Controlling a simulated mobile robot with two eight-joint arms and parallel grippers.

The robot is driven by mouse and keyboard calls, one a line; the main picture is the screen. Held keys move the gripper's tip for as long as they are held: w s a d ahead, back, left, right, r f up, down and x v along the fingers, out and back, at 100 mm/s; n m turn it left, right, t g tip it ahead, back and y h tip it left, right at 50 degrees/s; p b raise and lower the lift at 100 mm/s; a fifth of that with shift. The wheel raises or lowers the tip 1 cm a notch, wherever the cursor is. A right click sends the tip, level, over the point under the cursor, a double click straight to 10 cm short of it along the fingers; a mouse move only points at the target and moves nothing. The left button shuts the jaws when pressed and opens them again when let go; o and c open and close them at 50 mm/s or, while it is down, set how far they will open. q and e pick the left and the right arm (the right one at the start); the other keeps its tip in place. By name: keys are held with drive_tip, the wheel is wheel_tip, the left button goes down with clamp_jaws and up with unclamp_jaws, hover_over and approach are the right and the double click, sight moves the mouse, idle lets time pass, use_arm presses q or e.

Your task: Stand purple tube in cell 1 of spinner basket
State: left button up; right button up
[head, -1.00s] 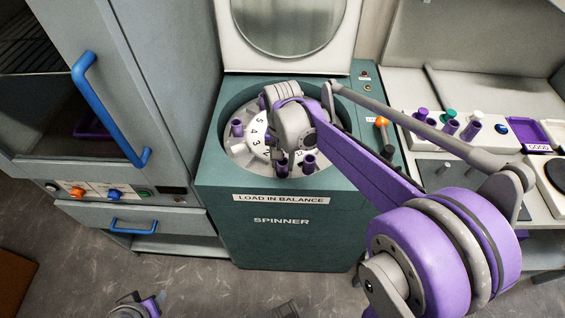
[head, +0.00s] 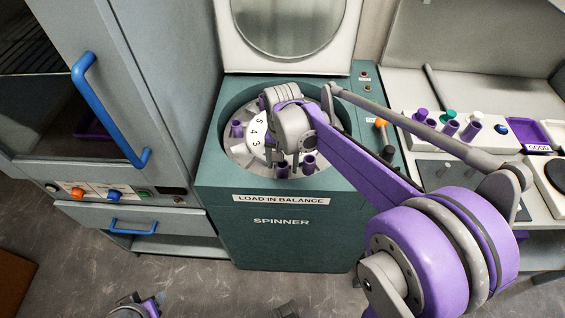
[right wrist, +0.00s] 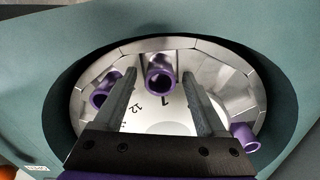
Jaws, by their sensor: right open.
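A purple tube (right wrist: 160,78) stands upright in the cell marked 1 of the spinner basket (right wrist: 222,75). My right gripper (right wrist: 160,84) is open, with one finger on each side of this tube and a gap on both sides. Other purple tubes stand in the basket, one left of cell 1 (right wrist: 103,95) and one at the lower right (right wrist: 247,138).
The spinner housing (head: 275,225) surrounds the basket with a raised rim, and its lid (head: 290,62) stands open behind. A rack of tubes (head: 470,130) and a purple tray (head: 527,133) are on the bench at right. A cabinet with a blue handle (head: 110,110) stands close at left.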

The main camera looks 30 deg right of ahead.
wheel_tip(320, 180, up, 12)
drive_tip(key=f+p, duration=0.1)
drive_tip(key=s+a+f+n+t, duration=0.2)
drive_tip(key=s+a+f+n, duration=0.1)
drive_tip(key=s+f, duration=0.3)
drive_tip(key=s+a+f+n+t, duration=0.3)
drive_tip(key=s+a+f+n, duration=0.1)
drive_tip(key=s, duration=0.6)
wheel_tip(320, 180, down, 2)
drive_tip(key=shift+s+n, duration=0.35)
drive_tip(key=shift+n, duration=0.45)
drive_tip(key=shift+d, duration=0.1)
